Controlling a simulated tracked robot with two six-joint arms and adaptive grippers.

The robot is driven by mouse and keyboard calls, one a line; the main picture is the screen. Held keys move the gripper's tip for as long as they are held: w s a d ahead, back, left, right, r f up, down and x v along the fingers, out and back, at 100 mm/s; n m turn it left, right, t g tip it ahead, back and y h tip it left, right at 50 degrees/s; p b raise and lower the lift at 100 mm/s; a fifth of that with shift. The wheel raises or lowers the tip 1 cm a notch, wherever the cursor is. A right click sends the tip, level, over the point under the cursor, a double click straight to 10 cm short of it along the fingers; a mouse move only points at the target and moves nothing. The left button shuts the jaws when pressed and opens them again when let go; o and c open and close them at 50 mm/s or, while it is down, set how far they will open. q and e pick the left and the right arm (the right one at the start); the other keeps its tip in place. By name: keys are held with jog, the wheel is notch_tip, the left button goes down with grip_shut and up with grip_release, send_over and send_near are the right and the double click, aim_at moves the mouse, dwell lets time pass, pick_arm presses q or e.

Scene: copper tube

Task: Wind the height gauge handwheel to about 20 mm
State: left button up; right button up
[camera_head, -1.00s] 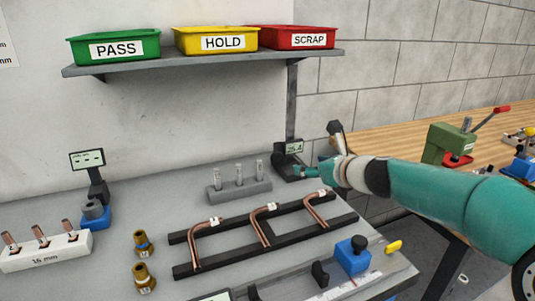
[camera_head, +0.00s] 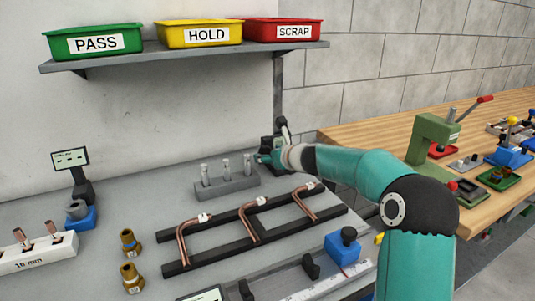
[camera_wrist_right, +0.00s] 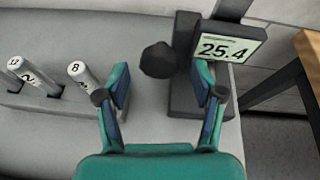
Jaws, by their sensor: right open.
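The height gauge (camera_wrist_right: 187,62) stands at the back right corner of the grey bench. Its display (camera_wrist_right: 222,50) reads 25.4 in the right wrist view. The handwheel (camera_wrist_right: 160,60) is a dark knob on the gauge's left side in that view. My right gripper (camera_wrist_right: 162,88) is open, with one finger on each side of the line to the knob. The knob shows just beyond and between the fingertips; I cannot tell if they touch it. In the head view the gauge (camera_head: 266,143) is partly hidden behind my right gripper (camera_head: 268,159). My left gripper is out of view.
A grey block with several numbered pins (camera_head: 228,185) stands close left of the gauge. A black rack with copper tubes (camera_head: 250,239) lies in front. A shelf (camera_head: 190,52) with three bins hangs above. A wooden bench (camera_head: 385,134) stands right.

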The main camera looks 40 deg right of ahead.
jog(key=shift+w+d+f, duration=0.1)
jog(key=shift+w+f, duration=0.15)
jog(key=shift+w, duration=0.3)
jog(key=c, duration=1.1)
jog(key=n+h, duration=0.2)
jog(key=n, duration=0.1)
jog(key=shift+g, duration=0.3)
jog(key=shift+c, duration=0.2)
jog(key=o, duration=1.1)
jog(key=shift+o, duration=0.2)
